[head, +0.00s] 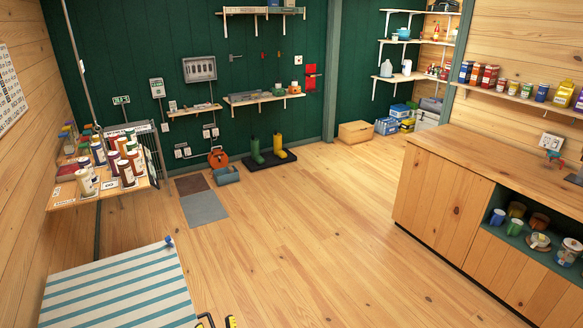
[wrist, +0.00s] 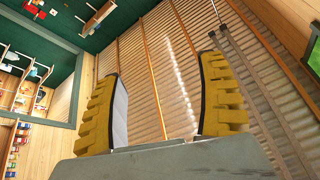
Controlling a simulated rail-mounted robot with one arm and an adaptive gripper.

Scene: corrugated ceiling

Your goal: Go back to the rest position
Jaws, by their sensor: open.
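My gripper (wrist: 163,105) shows in the wrist view with its two yellow, ridged fingers spread wide apart. It is open, and nothing is between the fingers. Behind them the corrugated ceiling (wrist: 150,60) fills the middle of the view, so the gripper points upward.
A striped blue and white surface (head: 118,292) is at the front left. A table (head: 75,200) with several cans stands at the left wall. A wooden counter (head: 500,165) with an open shelf of mugs is at right. The wooden floor (head: 300,225) between is clear. Boots (head: 279,146) stand by the back wall.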

